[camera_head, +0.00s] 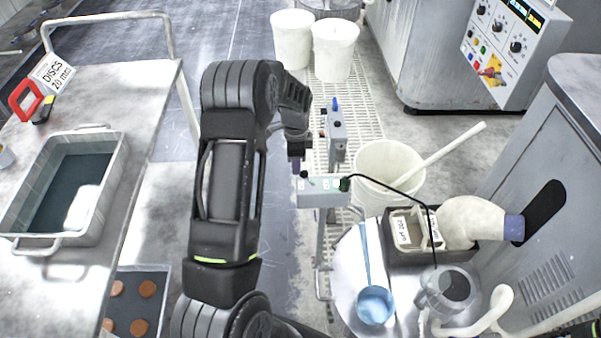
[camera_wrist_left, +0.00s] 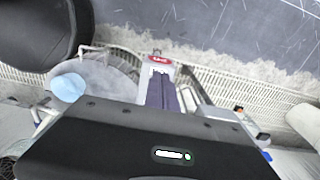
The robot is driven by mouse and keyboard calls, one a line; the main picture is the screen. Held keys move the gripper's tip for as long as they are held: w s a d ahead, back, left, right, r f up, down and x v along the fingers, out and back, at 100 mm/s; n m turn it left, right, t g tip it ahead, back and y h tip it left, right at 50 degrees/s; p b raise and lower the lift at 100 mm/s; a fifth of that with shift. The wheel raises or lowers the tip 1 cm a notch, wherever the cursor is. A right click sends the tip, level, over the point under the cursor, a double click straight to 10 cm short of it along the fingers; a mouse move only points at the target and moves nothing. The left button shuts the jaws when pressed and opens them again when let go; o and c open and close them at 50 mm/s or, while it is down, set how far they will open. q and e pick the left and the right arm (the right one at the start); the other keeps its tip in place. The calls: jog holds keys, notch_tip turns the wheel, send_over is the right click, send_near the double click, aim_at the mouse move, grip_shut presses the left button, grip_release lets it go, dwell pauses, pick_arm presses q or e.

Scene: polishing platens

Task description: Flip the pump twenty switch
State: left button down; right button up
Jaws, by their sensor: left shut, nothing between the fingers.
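My left gripper (camera_head: 297,166) hangs in the middle of the head view, fingers pointing down and pressed together, with nothing between them. Just below the tips is a small grey box (camera_head: 328,195) with a green mark and a black cable at its right end. In the left wrist view the shut fingers (camera_wrist_left: 162,92) point at a pale box with a red label (camera_wrist_left: 160,62); its lettering is unreadable. A second grey box (camera_head: 336,138) with blue, black and red controls stands behind. I cannot tell which switch is pump twenty or whether the fingers touch anything. My right gripper is out of view.
A round table (camera_head: 347,285) with a blue ladle (camera_head: 374,305) and a clear jug (camera_head: 447,290) is at the front right. A white bucket (camera_head: 388,160) stands behind it. A metal bench with a tray (camera_head: 110,185) is at the left. A control panel (camera_head: 505,50) is at the back right.

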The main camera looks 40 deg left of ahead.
pick_arm(q)
jog(key=shift+f, duration=0.35)
notch_tip(320, 180, up, 7)
jog(key=p, duration=0.3)
jog(key=shift+p, duration=0.35)
dwell(0.3)
dwell(0.5)
